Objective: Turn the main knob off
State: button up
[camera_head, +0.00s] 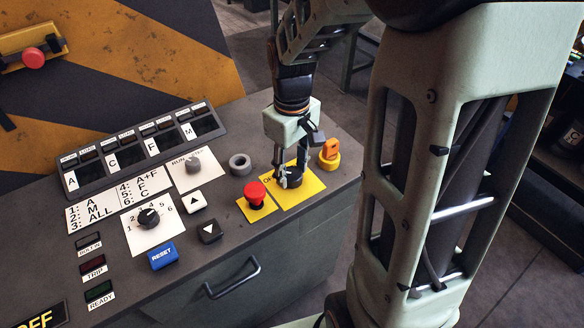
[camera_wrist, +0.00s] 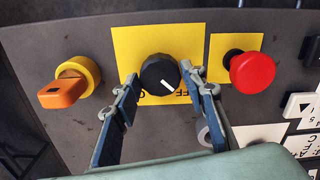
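The black main knob (camera_wrist: 159,75) sits on a yellow plate (camera_wrist: 187,40) in the wrist view. Its white pointer line is toward the lower right, near partly hidden, upside-down lettering. My gripper (camera_wrist: 161,76) is open, with one finger on each side of the knob; a narrow gap seems to show beside it, and I cannot tell whether either tip touches. In the head view my gripper (camera_head: 288,180) points down over the yellow plate (camera_head: 311,186), and its fingers partly hide the knob (camera_head: 294,175).
A red mushroom button (camera_wrist: 252,72) stands right of the knob in the wrist view. An orange key-like switch (camera_wrist: 63,92) with a yellow collar stands left. In the head view, a rotary selector (camera_head: 149,217), a blue RESET button (camera_head: 162,256) and arrow buttons (camera_head: 210,231) share the panel.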

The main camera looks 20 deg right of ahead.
aim_at(291, 173)
jog(key=shift+o, duration=1.4)
jog(key=shift+r, duration=0.1)
notch_tip(291, 173, up, 12)
